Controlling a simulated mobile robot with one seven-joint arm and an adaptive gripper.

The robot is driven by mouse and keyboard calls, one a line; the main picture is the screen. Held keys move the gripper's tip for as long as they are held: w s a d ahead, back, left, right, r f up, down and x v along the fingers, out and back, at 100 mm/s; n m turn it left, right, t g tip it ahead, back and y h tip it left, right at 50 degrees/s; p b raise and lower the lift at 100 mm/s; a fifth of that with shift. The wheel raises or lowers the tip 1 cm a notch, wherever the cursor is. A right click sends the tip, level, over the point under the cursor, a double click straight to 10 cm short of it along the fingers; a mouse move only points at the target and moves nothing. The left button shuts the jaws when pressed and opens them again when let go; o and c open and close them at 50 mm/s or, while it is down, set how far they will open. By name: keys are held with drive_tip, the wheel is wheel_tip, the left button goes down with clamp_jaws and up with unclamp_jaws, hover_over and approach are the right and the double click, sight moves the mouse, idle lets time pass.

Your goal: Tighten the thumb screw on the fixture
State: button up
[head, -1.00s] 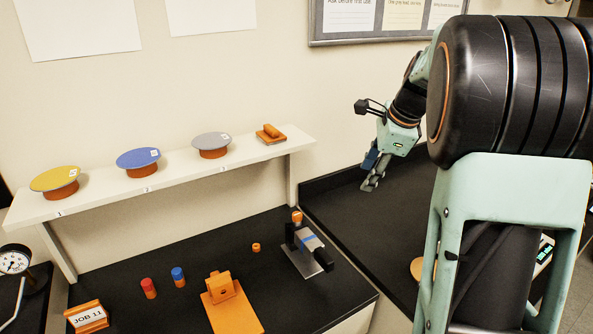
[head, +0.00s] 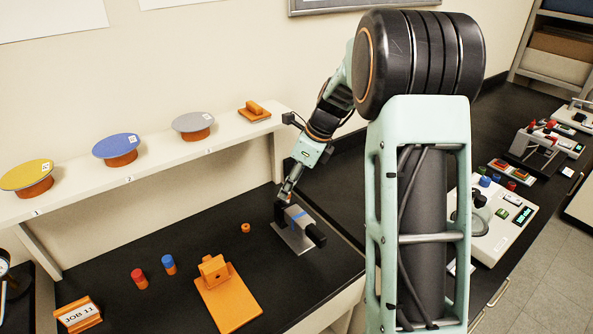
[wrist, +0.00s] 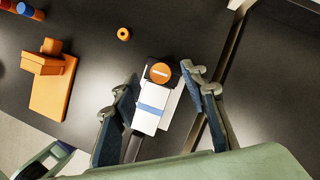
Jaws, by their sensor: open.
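The fixture's black clamp parts (head: 318,236) stand on a grey plate (head: 293,241), around a pale block with a blue band (head: 297,216). In the wrist view the orange thumb screw (wrist: 160,73), with a pale slot-like mark on top, sits at the far end of the pale block (wrist: 148,118). My gripper (wrist: 160,72) is open, with one finger on each side of the screw and visible gaps between. How high the fingertips are is hard to tell. In the head view my gripper (head: 286,188) is over the fixture's back end and hides the screw.
An orange ring (head: 245,228) lies left of the fixture. An orange stand (head: 228,295), red (head: 139,278) and blue (head: 169,264) pegs and a JOB 11 sign (head: 79,314) are further left. A white shelf (head: 165,167) runs along the wall behind.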

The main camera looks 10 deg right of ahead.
drive_tip(key=shift+x, duration=1.1)
clamp_jaws()
drive_tip(key=c, duration=0.8)
unclamp_jaws()
clamp_jaws()
